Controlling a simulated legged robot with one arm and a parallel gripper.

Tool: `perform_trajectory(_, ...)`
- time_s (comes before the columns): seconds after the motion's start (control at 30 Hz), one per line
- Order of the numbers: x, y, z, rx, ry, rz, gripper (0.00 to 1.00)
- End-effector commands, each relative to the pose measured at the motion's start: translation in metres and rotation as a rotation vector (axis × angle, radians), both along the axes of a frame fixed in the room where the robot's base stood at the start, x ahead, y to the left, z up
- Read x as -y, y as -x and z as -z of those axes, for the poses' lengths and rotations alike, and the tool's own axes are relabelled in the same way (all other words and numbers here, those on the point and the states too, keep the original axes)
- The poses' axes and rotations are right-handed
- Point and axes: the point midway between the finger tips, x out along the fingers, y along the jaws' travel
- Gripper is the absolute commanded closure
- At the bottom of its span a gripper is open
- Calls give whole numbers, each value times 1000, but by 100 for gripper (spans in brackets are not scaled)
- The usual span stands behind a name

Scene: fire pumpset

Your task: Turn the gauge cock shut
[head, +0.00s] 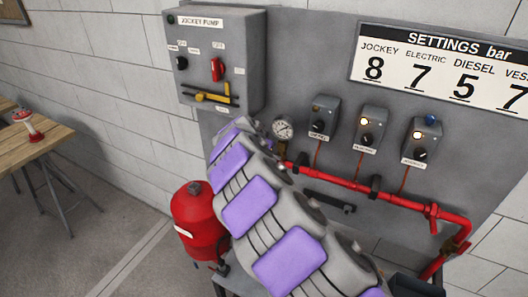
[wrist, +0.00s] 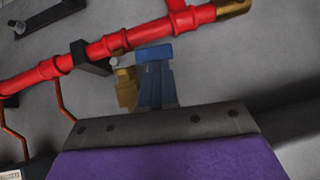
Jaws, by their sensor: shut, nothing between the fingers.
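The round white-faced pressure gauge (head: 283,128) is on the grey panel in the head view. The brass gauge cock (head: 284,149) shows below it, partly hidden by my arm. In the wrist view what appears to be this brass cock (wrist: 126,89) sits beside the red pipe, just left of my fingers and partly covered by them. My gripper (wrist: 155,54) has its blue fingers shut and empty, with the tips close to the pipe. I cannot tell whether the fingers touch the cock. My arm hides the gripper in the head view.
The red pipe (head: 345,183) runs across the panel below several switch boxes. The jockey pump box (head: 217,60) is upper left. A red tank (head: 198,215) stands beside my arm. A wooden table (head: 38,145) is at far left; the floor between is clear.

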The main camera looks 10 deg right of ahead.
Motion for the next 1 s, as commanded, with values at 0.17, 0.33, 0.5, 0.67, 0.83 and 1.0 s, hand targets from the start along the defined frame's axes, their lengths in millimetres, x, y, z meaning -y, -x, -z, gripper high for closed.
perform_trajectory(0.17, -3, -2, 6, -38, 51, 0, 100)
perform_trajectory(0.33, -5, -3, 7, -36, 51, 0, 100)
perform_trajectory(0.5, -7, -4, 9, -36, 50, -1, 100)
perform_trajectory(0.67, -8, -4, 9, -38, 50, 0, 100)
perform_trajectory(0.83, -9, -5, 10, -38, 51, 0, 100)
perform_trajectory(1.0, -10, -5, 10, -39, 50, 0, 100)
